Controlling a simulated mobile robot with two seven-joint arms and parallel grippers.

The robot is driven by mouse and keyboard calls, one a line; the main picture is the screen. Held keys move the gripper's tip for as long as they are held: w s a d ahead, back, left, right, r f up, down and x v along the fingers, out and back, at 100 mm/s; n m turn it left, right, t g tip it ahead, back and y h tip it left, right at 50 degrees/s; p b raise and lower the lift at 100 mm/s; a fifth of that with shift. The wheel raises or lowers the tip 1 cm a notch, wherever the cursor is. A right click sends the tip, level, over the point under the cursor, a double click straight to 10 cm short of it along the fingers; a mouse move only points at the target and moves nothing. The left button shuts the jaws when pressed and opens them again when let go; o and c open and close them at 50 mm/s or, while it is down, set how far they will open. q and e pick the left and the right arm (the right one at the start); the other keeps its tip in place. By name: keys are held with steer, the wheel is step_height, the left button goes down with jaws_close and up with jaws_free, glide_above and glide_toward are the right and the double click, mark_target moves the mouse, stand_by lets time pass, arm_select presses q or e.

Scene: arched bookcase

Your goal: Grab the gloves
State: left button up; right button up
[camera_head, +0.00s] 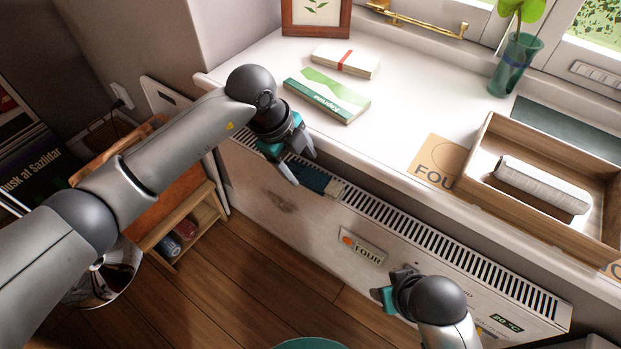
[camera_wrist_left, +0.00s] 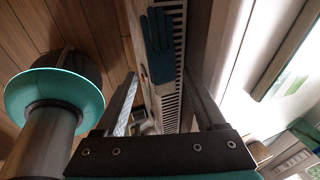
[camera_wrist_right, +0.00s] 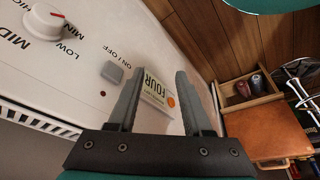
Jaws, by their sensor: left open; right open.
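The dark teal gloves (camera_head: 318,179) lie on the slotted top of the white heater below the windowsill, partly hidden by my left gripper. I cannot tell if one or two gloves are there. My left gripper (camera_head: 300,163) is open and empty, just beside and above the gloves. My right gripper (camera_head: 384,292) is open and empty in front of the heater's lower right; in the right wrist view its jaws (camera_wrist_right: 150,80) face the heater panel.
The heater (camera_head: 290,225) carries a "FOUR" label (camera_head: 363,248). On the sill are a green book (camera_head: 327,95), a banded bundle (camera_head: 345,62), a picture frame (camera_head: 316,14), a vase (camera_head: 512,65) and a wooden tray (camera_head: 480,190). A low wooden shelf (camera_head: 185,225) stands left.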

mark_target(309, 176)
arm_select(q)
steer(key=shift+b+x, duration=1.6)
steer(key=shift+x, duration=0.7)
steer(key=shift+w+f, duration=0.25)
steer(key=shift+f, duration=0.05)
steer(key=c, duration=1)
arm_select(e)
steer(key=r, duration=0.1)
steer(key=w+r+t, duration=0.1)
steer(key=r, duration=0.1)
steer(key=a+r+t, duration=0.1)
steer(key=r, duration=0.1)
steer(key=shift+w+a+r+y, duration=0.1)
steer(key=shift+w+r+y, duration=0.05)
steer(key=shift+r+y, duration=0.15)
